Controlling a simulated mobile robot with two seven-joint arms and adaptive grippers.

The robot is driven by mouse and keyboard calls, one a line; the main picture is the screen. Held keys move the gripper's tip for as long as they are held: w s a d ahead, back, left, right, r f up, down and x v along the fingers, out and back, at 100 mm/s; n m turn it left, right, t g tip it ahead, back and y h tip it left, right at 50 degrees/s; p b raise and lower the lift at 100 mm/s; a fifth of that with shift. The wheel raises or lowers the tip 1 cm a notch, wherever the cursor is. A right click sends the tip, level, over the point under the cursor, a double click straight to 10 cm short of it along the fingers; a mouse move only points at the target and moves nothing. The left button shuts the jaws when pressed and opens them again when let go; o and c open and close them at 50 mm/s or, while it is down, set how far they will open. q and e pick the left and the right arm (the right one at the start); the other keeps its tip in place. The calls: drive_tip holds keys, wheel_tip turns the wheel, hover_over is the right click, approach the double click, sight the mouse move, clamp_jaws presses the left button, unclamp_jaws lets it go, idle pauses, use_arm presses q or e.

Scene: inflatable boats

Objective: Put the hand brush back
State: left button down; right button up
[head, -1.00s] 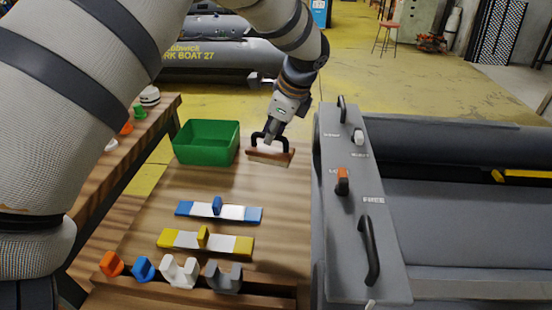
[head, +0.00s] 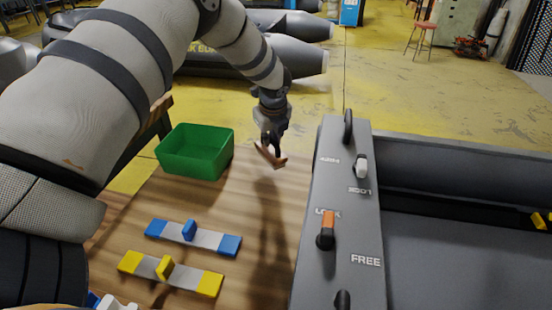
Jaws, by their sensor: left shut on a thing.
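The hand brush (head: 268,157) has a brown wooden body and is held tilted above the table, right of the green bin. My left gripper (head: 272,144) is shut on the brush and reaches down from above. The bristles can hardly be made out from here. A shadow on the table lies below the brush, which looks apart from the wood. My right gripper is not in view.
A green open bin (head: 196,152) stands on the wooden table (head: 215,205). Blue-ended (head: 192,236) and yellow-ended (head: 170,272) bars with upright tabs lie nearer. A grey console (head: 338,225) with handles and switches borders the table's right side.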

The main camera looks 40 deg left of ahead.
sight(271, 152)
use_arm(q)
wheel_tip(271, 152, down, 5)
drive_tip(key=shift+f, duration=0.2)
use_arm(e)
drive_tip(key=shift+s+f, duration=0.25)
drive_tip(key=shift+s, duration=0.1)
use_arm(q)
drive_tip(key=shift+f, duration=0.2)
drive_tip(key=c, duration=1.6)
unclamp_jaws()
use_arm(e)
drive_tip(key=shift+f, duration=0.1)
use_arm(q)
drive_tip(key=p+v, duration=0.2)
drive_tip(key=v, duration=1)
drive_tip(key=shift+w+a, duration=0.15)
drive_tip(key=shift+s+r, duration=0.25)
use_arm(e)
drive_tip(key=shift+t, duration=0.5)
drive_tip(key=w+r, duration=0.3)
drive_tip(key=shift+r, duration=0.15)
